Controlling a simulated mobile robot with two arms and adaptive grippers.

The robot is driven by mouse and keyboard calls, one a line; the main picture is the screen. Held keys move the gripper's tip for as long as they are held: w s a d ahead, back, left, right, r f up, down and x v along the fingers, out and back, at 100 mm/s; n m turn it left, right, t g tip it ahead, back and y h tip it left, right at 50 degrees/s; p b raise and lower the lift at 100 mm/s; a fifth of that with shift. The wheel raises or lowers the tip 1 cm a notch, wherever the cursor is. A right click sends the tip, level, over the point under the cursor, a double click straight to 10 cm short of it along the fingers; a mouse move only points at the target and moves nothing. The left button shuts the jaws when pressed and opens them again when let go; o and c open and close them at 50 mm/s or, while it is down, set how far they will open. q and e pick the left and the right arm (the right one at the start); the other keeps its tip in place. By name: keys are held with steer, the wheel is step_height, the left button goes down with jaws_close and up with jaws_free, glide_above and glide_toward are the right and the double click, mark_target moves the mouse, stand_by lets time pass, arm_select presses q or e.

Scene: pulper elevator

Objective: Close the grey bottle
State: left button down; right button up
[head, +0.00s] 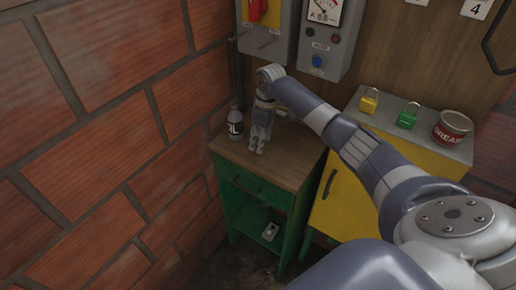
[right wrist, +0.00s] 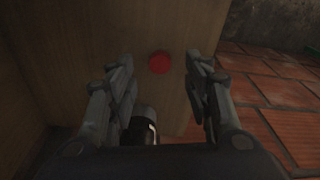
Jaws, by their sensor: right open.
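The grey bottle (head: 235,122) stands upright on the wooden top of a small green cabinet (head: 284,150), near its back left corner by the brick wall. My right gripper (head: 258,148) points down over the same top, just right of the bottle. In the right wrist view my right gripper (right wrist: 160,66) is open, with nothing held between its fingers. A round red disc (right wrist: 159,62) shows on the wood between the fingertips; I cannot tell surely if it is a cap. A dark bottle with a white label (right wrist: 148,130) shows below, partly hidden by the left finger. My left gripper is out of view.
A yellow cabinet (head: 344,205) stands to the right, with a yellow padlock (head: 369,104), a green padlock (head: 408,119) and a grease can (head: 452,129) on top. Control boxes (head: 325,40) hang behind. The brick wall (head: 110,120) closes off the left side.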

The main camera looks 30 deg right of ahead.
steer(key=shift+w+a+f+p, duration=0.1)
steer(key=shift+f+p, duration=0.05)
steer(key=shift+f, duration=0.7)
steer(key=shift+w+a+f+p, duration=0.1)
steer(key=shift+f+p, duration=0.05)
steer(key=shift+f, duration=0.7)
steer(key=c, duration=0.8)
